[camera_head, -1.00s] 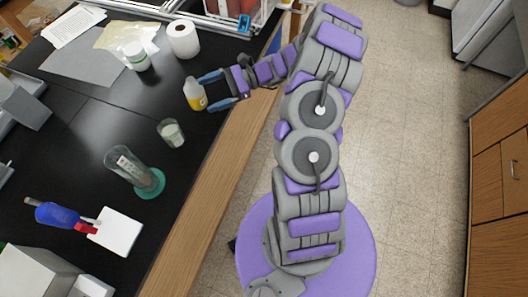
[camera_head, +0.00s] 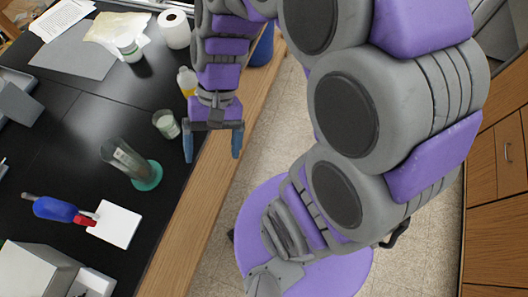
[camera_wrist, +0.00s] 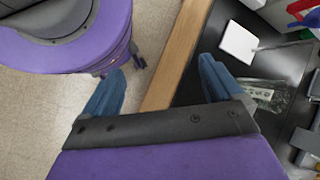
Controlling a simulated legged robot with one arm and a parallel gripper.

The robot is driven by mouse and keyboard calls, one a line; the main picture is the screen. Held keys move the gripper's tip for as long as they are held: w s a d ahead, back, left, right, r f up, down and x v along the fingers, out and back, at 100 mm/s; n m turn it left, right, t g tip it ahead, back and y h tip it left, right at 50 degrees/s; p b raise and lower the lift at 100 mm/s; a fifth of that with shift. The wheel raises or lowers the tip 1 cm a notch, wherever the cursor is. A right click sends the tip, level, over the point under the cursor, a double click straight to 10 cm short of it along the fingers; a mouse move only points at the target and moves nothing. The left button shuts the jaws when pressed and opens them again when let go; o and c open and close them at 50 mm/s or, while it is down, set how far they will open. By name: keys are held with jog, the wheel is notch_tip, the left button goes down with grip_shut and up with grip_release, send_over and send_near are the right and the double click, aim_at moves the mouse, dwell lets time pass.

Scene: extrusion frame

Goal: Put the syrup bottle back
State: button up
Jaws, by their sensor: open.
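The syrup bottle, a small white bottle with a yellow label (camera_head: 187,80), stands on the black bench top (camera_head: 75,130) in the head view. My forearm covers part of its right side. My gripper (camera_head: 212,153) is open and empty, pointing down the picture over the bench's wooden front edge, apart from the bottle. In the wrist view my gripper's blue fingers (camera_wrist: 160,72) are spread with nothing between them. The bottle is not seen in the wrist view.
A glass beaker (camera_head: 166,124), a glass cylinder on a green base (camera_head: 128,160), a white pad (camera_head: 115,224), a white jar (camera_head: 129,49) and a paper roll (camera_head: 174,29) stand along the bench. Wooden cabinets (camera_head: 490,190) stand at right, with floor between.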

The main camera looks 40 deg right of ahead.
jog(key=s+d+r+n+t+h, duration=0.1)
jog(key=s+d+n+t+h, duration=0.1)
jog(key=s+d+h, duration=0.3)
jog(key=s+d+n, duration=0.1)
jog(key=s+d, duration=0.1)
jog(key=s, duration=0.1)
jog(key=shift+s, duration=0.25)
